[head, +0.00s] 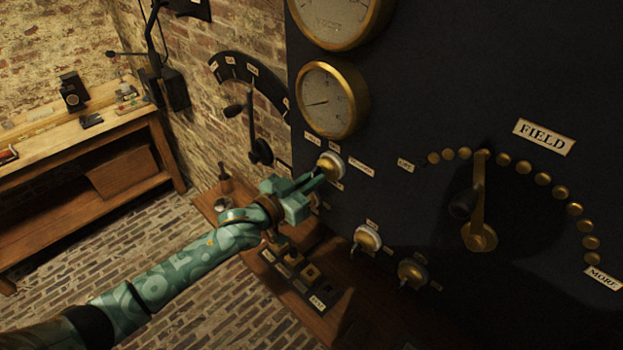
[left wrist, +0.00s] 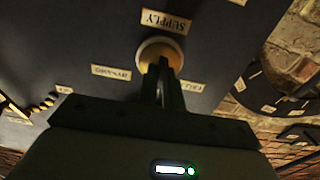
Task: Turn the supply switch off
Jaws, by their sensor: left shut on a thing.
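The supply switch is a round brass and white knob (head: 331,165) on the dark panel, below the lower gauge. In the left wrist view the knob (left wrist: 175,52) sits by an upside-down SUPPLY label (left wrist: 166,22), with a label reading DYNAMO (left wrist: 111,72) to its left and another label (left wrist: 194,87) at lower right that I cannot read surely. My left gripper (head: 317,179) is at the knob, its fingers shut on the knob's grip, which they largely hide. The fingers (left wrist: 161,72) also show in the left wrist view. My right gripper is not in view.
Two similar knobs (head: 367,239) (head: 412,273) sit lower on the panel. The FIELD lever (head: 478,205) with brass studs is to the right. A wall lever (head: 249,118) stands behind my gripper. A wooden workbench (head: 85,125) is at left.

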